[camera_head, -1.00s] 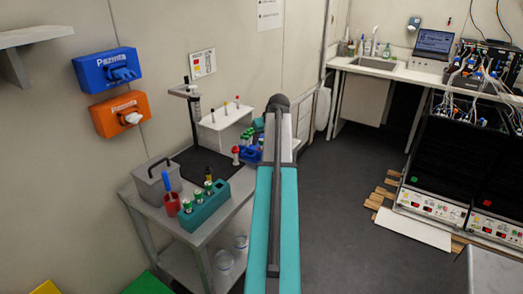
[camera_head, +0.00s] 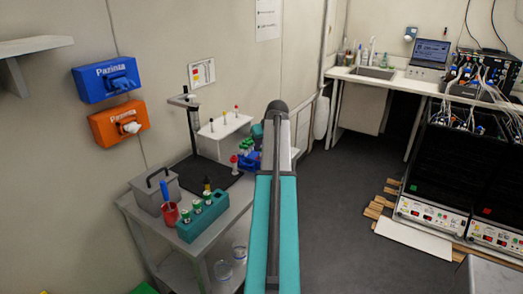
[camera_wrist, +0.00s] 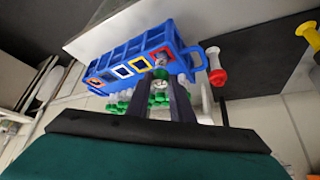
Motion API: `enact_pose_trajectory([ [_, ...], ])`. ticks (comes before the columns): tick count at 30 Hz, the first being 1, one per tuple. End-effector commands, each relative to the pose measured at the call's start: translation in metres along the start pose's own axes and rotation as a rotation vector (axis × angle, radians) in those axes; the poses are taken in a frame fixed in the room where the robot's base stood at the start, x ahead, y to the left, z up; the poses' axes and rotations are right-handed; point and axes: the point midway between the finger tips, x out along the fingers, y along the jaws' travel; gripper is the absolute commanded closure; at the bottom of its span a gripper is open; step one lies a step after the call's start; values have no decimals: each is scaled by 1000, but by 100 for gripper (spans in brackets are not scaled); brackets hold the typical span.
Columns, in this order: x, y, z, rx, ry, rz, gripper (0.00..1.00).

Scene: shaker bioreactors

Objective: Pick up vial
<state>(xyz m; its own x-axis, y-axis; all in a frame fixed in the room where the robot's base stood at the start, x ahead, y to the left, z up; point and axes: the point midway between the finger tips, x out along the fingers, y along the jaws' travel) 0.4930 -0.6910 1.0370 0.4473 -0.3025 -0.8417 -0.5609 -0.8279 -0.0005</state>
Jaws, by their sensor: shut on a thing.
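My gripper (camera_wrist: 161,104) shows in the wrist view, its two dark fingers shut on a green-capped vial (camera_wrist: 160,85). The held vial is close to the front of a blue rack (camera_wrist: 115,62) with coloured square frames; I cannot tell whether it is clear of the rack. More green-capped vials (camera_wrist: 117,106) show beside the fingers. In the head view my arm hides the gripper, and the blue rack (camera_head: 250,161) shows only partly beside it.
The grey cart (camera_head: 181,248) also holds a grey box (camera_head: 152,191), a red cup (camera_head: 170,214), a stand on a dark base (camera_head: 207,174) and a white box (camera_head: 222,131). A red-and-white item (camera_wrist: 216,67) is near the blue rack. Open floor (camera_head: 335,225) lies right of my arm.

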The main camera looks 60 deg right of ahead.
Motion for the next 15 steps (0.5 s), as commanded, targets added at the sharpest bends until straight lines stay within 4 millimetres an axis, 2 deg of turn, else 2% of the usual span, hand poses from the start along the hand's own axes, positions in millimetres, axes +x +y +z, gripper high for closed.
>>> enact_pose_trajectory([
  [15, -52, 0, -35, 0, 2, 1, 100],
])
